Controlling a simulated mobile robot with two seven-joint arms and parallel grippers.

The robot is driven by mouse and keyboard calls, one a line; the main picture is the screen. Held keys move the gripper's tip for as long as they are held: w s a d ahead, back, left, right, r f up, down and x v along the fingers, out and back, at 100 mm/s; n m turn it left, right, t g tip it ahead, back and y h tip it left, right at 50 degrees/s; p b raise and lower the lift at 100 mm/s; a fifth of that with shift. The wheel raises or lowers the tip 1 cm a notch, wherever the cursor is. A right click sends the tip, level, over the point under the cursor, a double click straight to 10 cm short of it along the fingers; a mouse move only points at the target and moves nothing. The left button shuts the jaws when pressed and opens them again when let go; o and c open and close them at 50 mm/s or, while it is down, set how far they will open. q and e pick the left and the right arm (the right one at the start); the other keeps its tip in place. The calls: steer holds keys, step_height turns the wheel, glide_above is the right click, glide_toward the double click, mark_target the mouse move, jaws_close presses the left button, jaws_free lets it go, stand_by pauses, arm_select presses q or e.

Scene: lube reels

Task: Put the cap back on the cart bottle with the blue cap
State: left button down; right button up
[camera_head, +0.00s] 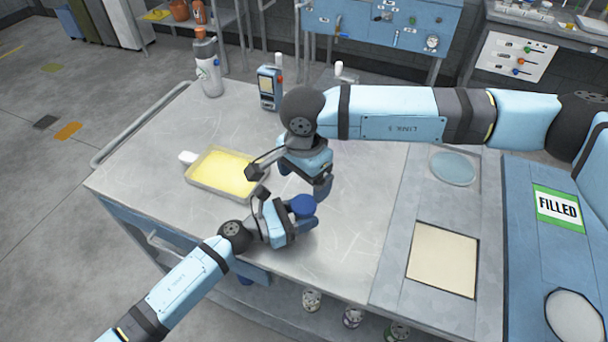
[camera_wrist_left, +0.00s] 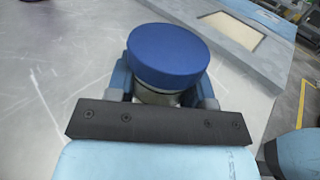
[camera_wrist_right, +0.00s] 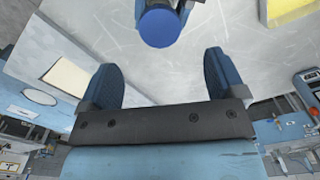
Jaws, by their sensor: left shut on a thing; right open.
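The blue cap (camera_head: 302,204) is a flat round disc near the front of the cart top. In the left wrist view the blue cap (camera_wrist_left: 167,55) sits on top of a pale bottle body (camera_wrist_left: 157,97), of which only a short strip shows. My left gripper (camera_head: 304,222) is shut around this body, just under the cap. The cap also shows in the right wrist view (camera_wrist_right: 159,27), beyond the fingertips. My right gripper (camera_head: 305,182) is open and empty, pointing down above and behind the cap. The bottle's lower part is hidden by the left gripper.
A tray of yellow liquid (camera_head: 225,173) lies left of the grippers. A handheld device (camera_head: 269,88) and a grey-white bottle (camera_head: 208,75) stand at the back. A beige square panel (camera_head: 443,259) and a "FILLED" sign (camera_head: 558,208) are on the right.

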mark_target(304, 204)
step_height(304, 204, down, 8)
steer(key=shift+r, duration=0.2)
steer(key=c, duration=1)
steer(key=m, duration=0.5)
steer(key=shift+m, duration=0.3)
steer(key=m, duration=0.4)
steer(key=o, duration=1)
steer(key=shift+o, duration=0.2)
